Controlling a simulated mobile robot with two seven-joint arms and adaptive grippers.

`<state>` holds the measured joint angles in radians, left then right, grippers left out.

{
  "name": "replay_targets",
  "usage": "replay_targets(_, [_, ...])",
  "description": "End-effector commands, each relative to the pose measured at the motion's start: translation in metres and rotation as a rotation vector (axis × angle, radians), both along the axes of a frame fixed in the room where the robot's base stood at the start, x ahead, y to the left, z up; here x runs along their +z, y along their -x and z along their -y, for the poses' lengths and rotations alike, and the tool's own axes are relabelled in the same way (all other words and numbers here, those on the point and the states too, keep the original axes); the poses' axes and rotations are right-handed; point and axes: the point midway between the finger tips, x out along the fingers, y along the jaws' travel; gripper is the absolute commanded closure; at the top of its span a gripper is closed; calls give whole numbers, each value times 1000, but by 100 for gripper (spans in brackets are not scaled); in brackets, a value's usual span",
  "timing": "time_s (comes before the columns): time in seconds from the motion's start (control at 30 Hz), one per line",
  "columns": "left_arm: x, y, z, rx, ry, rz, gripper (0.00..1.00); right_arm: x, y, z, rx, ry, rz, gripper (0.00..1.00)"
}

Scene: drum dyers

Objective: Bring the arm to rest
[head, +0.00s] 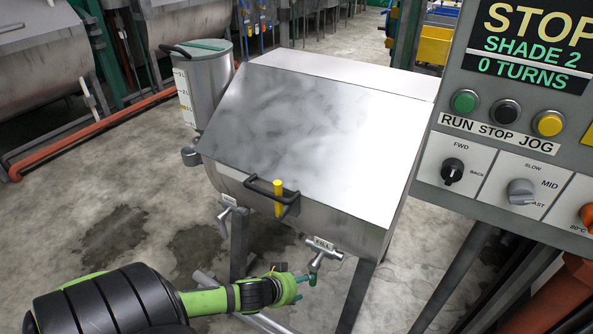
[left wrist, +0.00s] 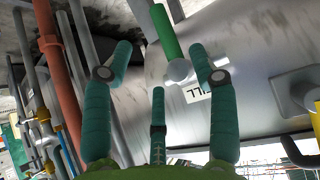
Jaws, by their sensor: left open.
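My left gripper (head: 299,287) is at the bottom centre of the head view, beside the green handle (head: 314,274) of the FILL valve (head: 324,251). In the left wrist view its teal fingers (left wrist: 163,68) are spread apart with nothing between their pads. There the green valve handle (left wrist: 166,32) lies beyond the fingertips, with the round valve hub (left wrist: 179,72) near the right finger. I cannot tell whether a finger touches the valve. My left arm (head: 110,299) reaches in from the lower left. My right gripper is not in view.
The steel dyeing drum (head: 300,130) stands ahead, its lid down, with a black handle (head: 268,190) and yellow latch (head: 278,198). A control panel (head: 520,130) reading STOP is close at right. Floor at left is open.

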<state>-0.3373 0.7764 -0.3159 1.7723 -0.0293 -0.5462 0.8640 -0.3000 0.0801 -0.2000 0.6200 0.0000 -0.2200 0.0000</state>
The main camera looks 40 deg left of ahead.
Motion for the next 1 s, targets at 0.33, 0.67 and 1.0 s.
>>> replay_targets(0.33, [4,4,0,0,-1,0,41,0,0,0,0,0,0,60])
replay_targets(0.67, [4,3,0,-1,-1,0,41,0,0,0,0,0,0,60])
replay_targets(1.0, [-109,64,-20,28,-78,-183,41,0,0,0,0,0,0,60])
